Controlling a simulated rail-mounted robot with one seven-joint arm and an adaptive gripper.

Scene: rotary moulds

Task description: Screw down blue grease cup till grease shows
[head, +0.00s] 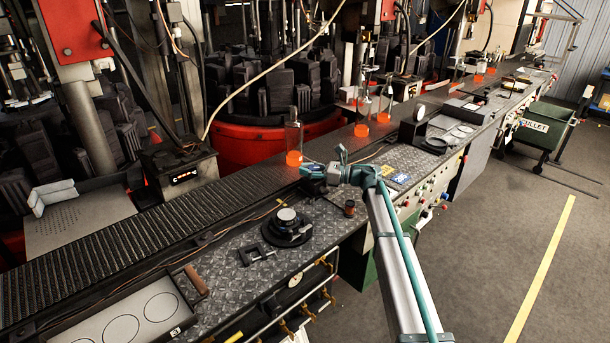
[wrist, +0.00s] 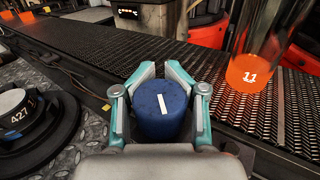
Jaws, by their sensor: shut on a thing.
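The blue grease cup (wrist: 157,112) is a dark blue round cap with a white line on its top, in the middle of the wrist view. My gripper (wrist: 158,88) has teal and grey fingers closed against both sides of the cup. In the head view my gripper (head: 312,171) is over the bench edge beside the conveyor, and the cup is too small there to make out clearly. No grease can be seen around the cup. Its lower part and base are hidden by my gripper.
A clear bottle with a glowing orange base (head: 294,158) stands on the conveyor (head: 150,233) close behind my gripper; it also shows in the wrist view (wrist: 255,72). A round black dial device (head: 287,227) sits on the checker-plate bench to the left.

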